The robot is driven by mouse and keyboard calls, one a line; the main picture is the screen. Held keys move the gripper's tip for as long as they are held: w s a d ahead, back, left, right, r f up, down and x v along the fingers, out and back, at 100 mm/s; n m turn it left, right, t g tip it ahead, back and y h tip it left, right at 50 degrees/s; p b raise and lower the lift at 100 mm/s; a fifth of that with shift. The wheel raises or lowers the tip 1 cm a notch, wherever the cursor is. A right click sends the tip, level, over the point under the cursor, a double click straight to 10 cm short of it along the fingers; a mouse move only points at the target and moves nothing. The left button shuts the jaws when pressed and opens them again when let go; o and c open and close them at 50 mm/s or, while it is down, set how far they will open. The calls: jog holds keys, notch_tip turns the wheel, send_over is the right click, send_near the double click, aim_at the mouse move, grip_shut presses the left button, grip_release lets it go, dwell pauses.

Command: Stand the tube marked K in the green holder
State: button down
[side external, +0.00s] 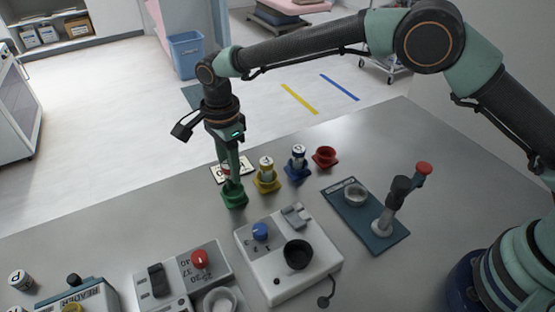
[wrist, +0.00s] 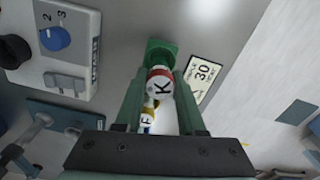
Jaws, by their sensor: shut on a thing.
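The tube marked K (wrist: 160,86) has a white top with a black K and a red band. My gripper (side external: 231,178) points down and is shut on this tube; in the wrist view its fingers (wrist: 162,98) flank the tube. The green holder (side external: 234,196) stands on the table directly below the fingertips. It also shows in the wrist view (wrist: 161,49), just beyond the tube. The fingers hide most of the tube in the side view, and I cannot tell whether its lower end is inside the holder.
A yellow holder (side external: 267,184) and a blue holder (side external: 298,173) each hold a tube, close to the right. A red holder (side external: 325,158) looks empty. A white device (side external: 288,262) stands in front, and a flat sign (wrist: 203,76) lies behind.

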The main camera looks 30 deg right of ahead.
jog(key=shift+f, duration=0.9)
jog(key=shift+f, duration=0.65)
dwell(0.8)
jog(key=c, duration=0.8)
grip_release()
jog(key=shift+r, duration=5.55)
